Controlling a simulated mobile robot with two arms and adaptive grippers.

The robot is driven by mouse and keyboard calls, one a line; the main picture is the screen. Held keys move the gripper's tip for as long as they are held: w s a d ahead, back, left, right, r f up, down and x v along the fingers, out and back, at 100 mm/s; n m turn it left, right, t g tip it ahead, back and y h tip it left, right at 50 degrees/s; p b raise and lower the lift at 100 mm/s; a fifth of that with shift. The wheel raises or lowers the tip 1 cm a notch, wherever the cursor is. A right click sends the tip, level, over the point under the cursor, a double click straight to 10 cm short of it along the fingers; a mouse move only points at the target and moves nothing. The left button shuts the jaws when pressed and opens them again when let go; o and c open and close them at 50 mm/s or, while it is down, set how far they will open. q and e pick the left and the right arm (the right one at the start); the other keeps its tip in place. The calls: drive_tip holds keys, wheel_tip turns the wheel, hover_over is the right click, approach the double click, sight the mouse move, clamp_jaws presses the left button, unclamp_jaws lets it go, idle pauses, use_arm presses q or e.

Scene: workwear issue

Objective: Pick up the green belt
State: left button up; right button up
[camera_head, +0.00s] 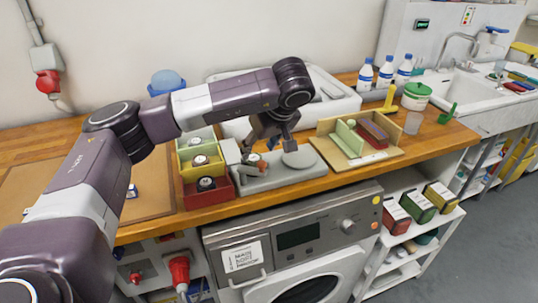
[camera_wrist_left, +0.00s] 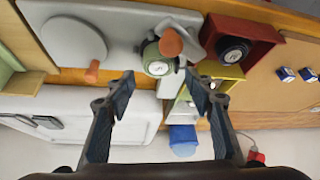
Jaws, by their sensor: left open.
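The green belt appears as a small pale green roll (camera_wrist_left: 157,66) in the left wrist view, with an orange-brown knob beside it. It sits at the edge of a grey holder (camera_wrist_left: 120,22) that also bears a round grey disc. In the head view the holder (camera_head: 285,178) stands on the wooden counter, and the roll is small and partly hidden by my gripper. My left gripper (camera_wrist_left: 160,79) is open and empty, pointing at the roll, its fingers apart from it. In the head view the left gripper (camera_head: 266,143) is above the holder. My right gripper is not in view.
Left of the holder stand green (camera_head: 192,137), yellow (camera_head: 183,156) and red (camera_head: 220,190) bins, with dark rolls in the front ones. A wooden tray (camera_head: 383,158) is to the right. A white basin (camera_head: 345,105) stands behind. A washing machine (camera_head: 300,235) is below the counter.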

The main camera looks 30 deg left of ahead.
sight(254, 158)
use_arm(q)
drive_tip(key=shift+w+d+f, duration=0.15)
drive_tip(key=shift+w, duration=0.4)
drive_tip(key=shift+w+f, duration=0.15)
drive_tip(key=shift+f, duration=0.15)
drive_tip(key=shift+s+a+f+p, duration=0.2)
drive_tip(key=shift+a+f+p, duration=0.15)
drive_tip(key=shift+a+f, duration=0.15)
drive_tip(key=shift+s+a+f+p, duration=0.15)
drive_tip(key=shift+a+f+p, duration=0.2)
drive_tip(key=shift+a, duration=0.2)
drive_tip(key=x, duration=0.2)
drive_tip(key=p+x, duration=0.1)
drive_tip(key=x, duration=0.1)
drive_tip(key=shift+w+d, duration=0.2)
drive_tip(key=shift+w+a+f, duration=0.1)
drive_tip(key=shift+a+f, duration=0.05)
drive_tip(key=shift+f, duration=0.05)
drive_tip(key=c, duration=0.9)
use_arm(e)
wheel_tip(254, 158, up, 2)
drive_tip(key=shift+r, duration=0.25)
